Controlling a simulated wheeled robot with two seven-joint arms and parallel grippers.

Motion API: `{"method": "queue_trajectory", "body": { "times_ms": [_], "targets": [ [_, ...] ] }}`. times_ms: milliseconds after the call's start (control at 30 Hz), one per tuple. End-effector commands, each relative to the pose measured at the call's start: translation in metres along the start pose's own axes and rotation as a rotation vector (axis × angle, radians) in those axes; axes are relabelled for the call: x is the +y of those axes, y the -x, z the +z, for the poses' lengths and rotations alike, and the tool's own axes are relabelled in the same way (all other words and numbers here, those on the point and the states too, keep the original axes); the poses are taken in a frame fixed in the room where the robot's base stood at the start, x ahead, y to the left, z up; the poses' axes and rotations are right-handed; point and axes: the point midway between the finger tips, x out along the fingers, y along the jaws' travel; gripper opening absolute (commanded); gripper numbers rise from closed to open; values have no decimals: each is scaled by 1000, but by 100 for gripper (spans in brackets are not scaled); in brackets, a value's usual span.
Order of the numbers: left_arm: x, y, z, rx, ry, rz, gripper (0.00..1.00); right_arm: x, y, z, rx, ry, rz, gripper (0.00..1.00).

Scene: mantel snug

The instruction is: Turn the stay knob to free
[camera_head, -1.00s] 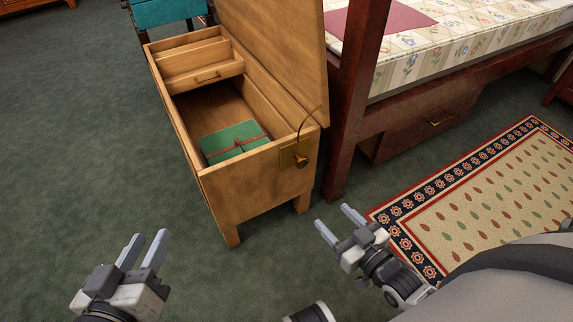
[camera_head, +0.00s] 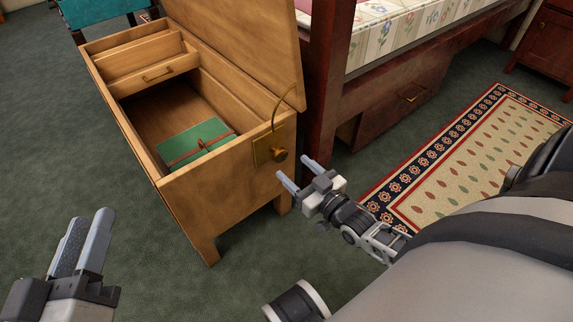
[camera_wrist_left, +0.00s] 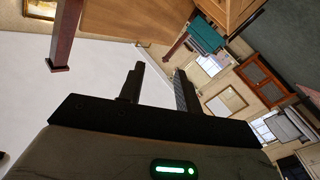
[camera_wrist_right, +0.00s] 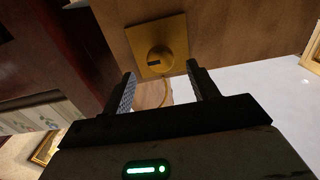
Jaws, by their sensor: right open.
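The stay knob (camera_head: 279,155) is a small round brass knob on a brass plate (camera_head: 264,152) on the end face of the open wooden chest (camera_head: 185,190). A curved brass stay (camera_head: 279,108) rises from the plate toward the raised lid (camera_head: 262,45). In the right wrist view the knob (camera_wrist_right: 159,60) shows a dark mark and sits ahead of the fingers. My right gripper (camera_head: 298,172) is open and empty, just right of the knob and apart from it. My left gripper (camera_head: 84,240) is empty, its fingers apart, low at the left, away from the chest.
A green tied bundle (camera_head: 198,147) lies inside the chest, below a small wooden tray (camera_head: 150,68). A dark red bed post (camera_head: 325,90) stands right behind the chest. A patterned rug (camera_head: 470,160) lies at the right. Green carpet is clear at the front left.

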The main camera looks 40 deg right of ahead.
Motion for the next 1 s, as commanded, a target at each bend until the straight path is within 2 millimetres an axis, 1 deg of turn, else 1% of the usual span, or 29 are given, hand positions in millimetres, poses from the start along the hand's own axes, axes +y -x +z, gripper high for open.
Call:
{"method": "queue_trajectory", "body": {
  "times_ms": [33,100,233,367,633,667,700,767,800,1000],
  "targets": [
    [-1,-3,-4,36,-42,11,34,0,-11,2,4,0,0,59],
    [-1,-5,-11,78,-88,21,34,0,-21,2,3,-1,0,59],
    [0,-7,-22,137,-151,36,34,0,-35,2,0,-1,0,59],
    [1,-8,-28,166,-182,42,34,0,-41,1,-1,-1,0,59],
    [2,-8,-30,172,-188,44,34,0,-42,0,-2,-1,0,59],
    [2,-8,-30,172,-188,43,34,0,-42,1,-2,-1,0,54],
    [2,-8,-30,172,-188,43,34,0,-42,0,-2,-1,0,43],
    [2,-8,-30,172,-188,43,34,0,-42,0,-2,-1,0,26],
    [2,-8,-30,172,-188,43,34,0,-42,0,-2,-1,0,15],
    [2,-8,-30,171,-186,43,34,0,-42,0,-2,4,0,15]
  ]
}}
